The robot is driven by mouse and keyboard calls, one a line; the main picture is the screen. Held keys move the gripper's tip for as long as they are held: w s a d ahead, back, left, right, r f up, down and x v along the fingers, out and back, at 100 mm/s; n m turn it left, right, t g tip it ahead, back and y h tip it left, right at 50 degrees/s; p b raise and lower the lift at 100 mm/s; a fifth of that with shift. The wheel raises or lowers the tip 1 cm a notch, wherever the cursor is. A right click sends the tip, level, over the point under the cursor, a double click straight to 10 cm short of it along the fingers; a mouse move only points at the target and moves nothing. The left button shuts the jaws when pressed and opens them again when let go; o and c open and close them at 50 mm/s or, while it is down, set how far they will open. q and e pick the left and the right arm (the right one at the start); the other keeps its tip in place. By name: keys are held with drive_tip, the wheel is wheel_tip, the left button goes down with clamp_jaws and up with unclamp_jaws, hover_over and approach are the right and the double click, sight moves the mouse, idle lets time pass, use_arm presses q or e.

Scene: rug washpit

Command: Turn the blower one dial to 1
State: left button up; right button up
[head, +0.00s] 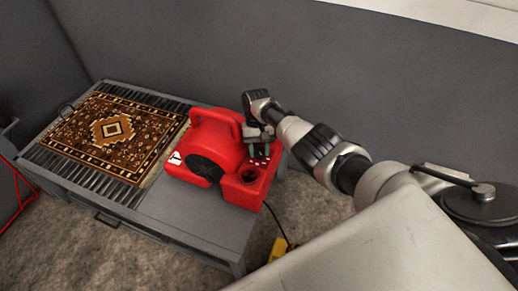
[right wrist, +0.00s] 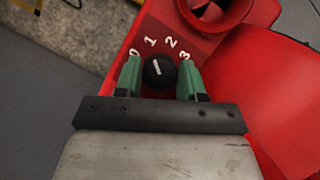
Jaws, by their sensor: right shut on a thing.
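The blower is a red housing (head: 216,146) with a handle on top and a dark round grille, standing on the right part of the grey table. Its dial (right wrist: 158,73) is a small black knob with a short white mark, on a red panel with white numerals 0, 1, 2 and 3 in an arc. The mark points up toward the numerals, but I cannot tell exactly which one. My right gripper (right wrist: 160,76) is shut on the dial, one green finger on each side. In the head view the right gripper (head: 259,152) covers the dial. My left gripper is not in view.
A brown patterned rug (head: 112,131) lies on a dark slatted area of the grey table (head: 192,221), left of the blower. A yellow object (head: 279,248) with a dark cable is on the floor near the table's right end. Grey walls stand behind.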

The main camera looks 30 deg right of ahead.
drive_tip(key=o, duration=0.9)
drive_tip(key=shift+w+r, duration=0.15)
drive_tip(key=shift+r, duration=0.1)
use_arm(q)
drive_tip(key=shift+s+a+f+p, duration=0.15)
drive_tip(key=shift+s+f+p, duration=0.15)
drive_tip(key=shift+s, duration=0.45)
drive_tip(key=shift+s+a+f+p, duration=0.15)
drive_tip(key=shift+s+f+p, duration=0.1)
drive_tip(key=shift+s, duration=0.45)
use_arm(e)
drive_tip(key=shift+v, duration=5.1)
